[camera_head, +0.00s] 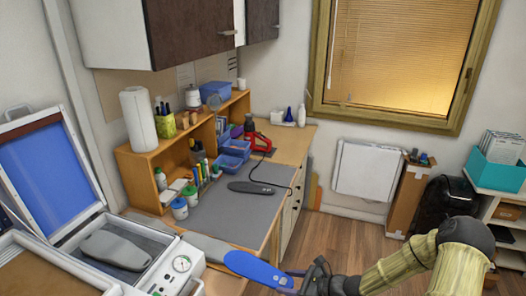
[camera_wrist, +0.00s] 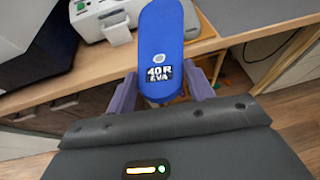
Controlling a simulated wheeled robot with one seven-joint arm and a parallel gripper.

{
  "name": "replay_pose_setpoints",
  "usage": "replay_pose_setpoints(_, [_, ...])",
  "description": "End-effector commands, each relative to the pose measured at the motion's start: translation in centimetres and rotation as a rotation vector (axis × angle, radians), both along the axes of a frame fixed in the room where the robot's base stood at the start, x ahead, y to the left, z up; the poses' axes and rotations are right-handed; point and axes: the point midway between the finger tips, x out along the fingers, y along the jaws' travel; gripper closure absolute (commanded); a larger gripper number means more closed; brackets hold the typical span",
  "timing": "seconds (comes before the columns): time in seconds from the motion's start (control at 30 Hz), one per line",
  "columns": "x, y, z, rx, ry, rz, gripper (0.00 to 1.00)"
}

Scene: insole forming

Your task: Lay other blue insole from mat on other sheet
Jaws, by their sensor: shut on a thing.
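My gripper (camera_head: 304,273) is shut on one end of a blue insole (camera_head: 255,268) and holds it out flat, pointing left, near the bench's front edge. In the wrist view the blue insole (camera_wrist: 161,35) extends away between the fingers of my gripper (camera_wrist: 162,88), with a label reading "40 R EVA". No other blue insole shows on the mat. I cannot make out which surface is the other sheet.
A wooden shelf (camera_head: 150,167) with bottles and blue bins lines the bench's back. Open floor (camera_head: 335,238) lies to the right.

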Motion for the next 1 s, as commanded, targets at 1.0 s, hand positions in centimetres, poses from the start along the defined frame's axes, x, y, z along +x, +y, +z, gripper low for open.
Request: replay_pose_setpoints(1.0, [-4.0, -7.2, -9.7, -0.001, -0.001, -0.166, 0.69])
